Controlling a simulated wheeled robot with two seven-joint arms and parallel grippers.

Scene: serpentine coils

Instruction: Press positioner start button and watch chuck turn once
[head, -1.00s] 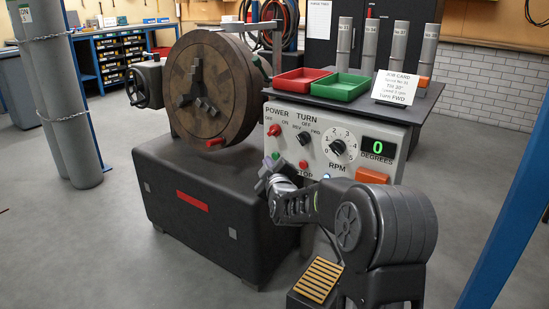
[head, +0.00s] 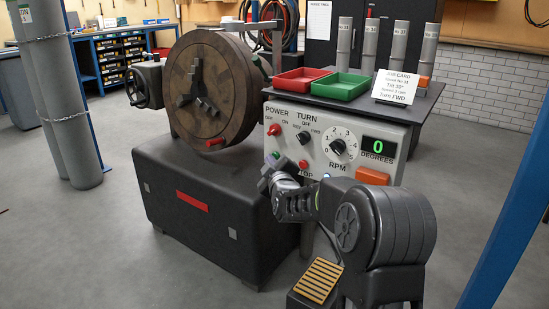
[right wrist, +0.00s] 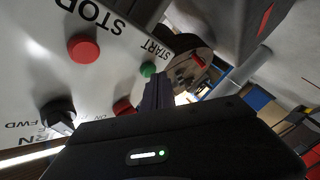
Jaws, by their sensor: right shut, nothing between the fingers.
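The positioner's round brown chuck (head: 205,85) with dark jaws faces forward at the left of the control panel (head: 345,125). The green start button (head: 276,155) is at the panel's lower left; the red stop button (head: 303,165) is right of it. The degrees display (head: 379,145) reads 0. My right gripper (head: 266,172) is shut and empty, just below and in front of the start button. In the right wrist view its dark fingers (right wrist: 155,95) are close to the green button (right wrist: 148,68); contact cannot be told. My left gripper is out of view.
The red power switch (head: 275,130), turn knob (head: 303,138) and RPM dial (head: 338,147) are above the buttons. Red (head: 301,80) and green (head: 340,86) trays and a job card (head: 397,85) stand behind. A blue post (head: 510,200) is at the right.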

